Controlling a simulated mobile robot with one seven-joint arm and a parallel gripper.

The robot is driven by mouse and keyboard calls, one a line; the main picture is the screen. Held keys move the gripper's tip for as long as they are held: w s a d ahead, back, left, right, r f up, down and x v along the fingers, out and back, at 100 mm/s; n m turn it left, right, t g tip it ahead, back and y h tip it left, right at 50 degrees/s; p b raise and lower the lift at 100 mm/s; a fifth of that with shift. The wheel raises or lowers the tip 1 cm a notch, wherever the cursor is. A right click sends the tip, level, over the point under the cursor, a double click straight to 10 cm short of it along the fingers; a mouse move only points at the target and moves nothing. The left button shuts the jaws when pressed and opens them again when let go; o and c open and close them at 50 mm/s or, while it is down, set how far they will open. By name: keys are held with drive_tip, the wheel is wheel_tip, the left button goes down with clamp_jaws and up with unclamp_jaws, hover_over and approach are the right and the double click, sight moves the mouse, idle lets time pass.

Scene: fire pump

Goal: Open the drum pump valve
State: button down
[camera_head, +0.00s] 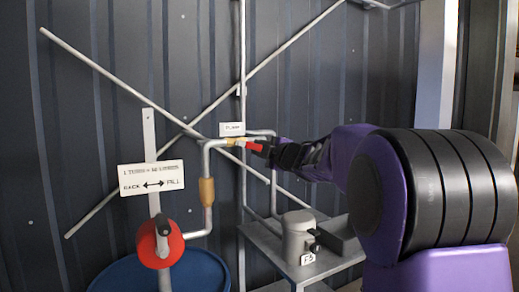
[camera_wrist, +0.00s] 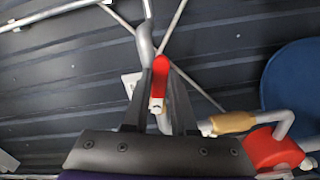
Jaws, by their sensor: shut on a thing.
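A red valve handle (camera_head: 253,146) sits on the grey pipe, just right of a brass fitting (camera_head: 236,142) and below a small white label (camera_head: 231,129). My gripper (camera_head: 268,149) reaches in from the right and is shut on this handle. In the wrist view the red handle (camera_wrist: 161,72) stands between the two dark fingers of my gripper (camera_wrist: 160,85). The valve body is partly hidden by the fingers. The red drum pump (camera_head: 160,243) with a black crank handle stands at lower left, over the blue drum (camera_head: 110,276); the pump also shows in the wrist view (camera_wrist: 268,150).
A sign with a double arrow (camera_head: 151,178) hangs above the pump. A grey motor-like unit (camera_head: 299,238) stands on a metal table (camera_head: 262,240) below my arm. Diagonal bars cross the dark corrugated wall (camera_head: 70,100). A vertical pipe runs behind the valve.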

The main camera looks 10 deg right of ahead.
drive_tip(key=shift+r, duration=0.1)
idle(0.7)
drive_tip(key=shift+r+n, duration=0.35)
drive_tip(key=shift+n, duration=0.45)
drive_tip(key=shift+r+n, duration=0.35)
drive_tip(key=shift+n, duration=0.45)
drive_tip(key=c, duration=0.7)
unclamp_jaws()
drive_tip(key=shift+d, duration=0.1)
drive_tip(key=shift+s+f, duration=0.1)
